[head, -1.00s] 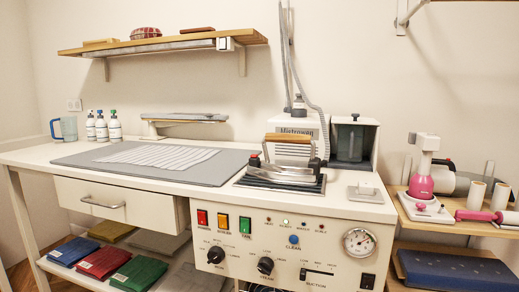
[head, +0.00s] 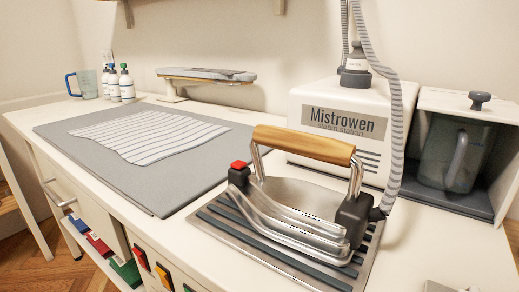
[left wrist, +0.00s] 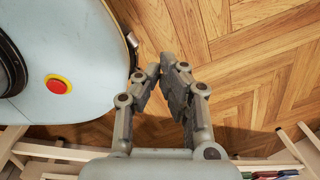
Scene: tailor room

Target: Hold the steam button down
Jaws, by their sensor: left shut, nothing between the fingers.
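The steam iron (head: 300,215) rests on its dark-striped metal plate (head: 225,238) on the white table in the head view. It has a wooden handle (head: 303,144) on metal posts. A red button (head: 239,166) sits on a black block at the left end of the iron, uncovered. A grey hose runs up from the black block at the iron's right end. My left gripper (left wrist: 160,75) shows only in the left wrist view, shut and empty above the wooden floor, away from the iron. My right gripper is in neither view.
The Mistrowen steam station (head: 345,130) stands behind the iron, with a water tank (head: 455,155) at its right. A striped cloth (head: 150,135) lies on the grey mat (head: 80,160). Bottles and a jug (head: 84,84) stand at the far left. A small sleeve board (head: 205,75) is behind.

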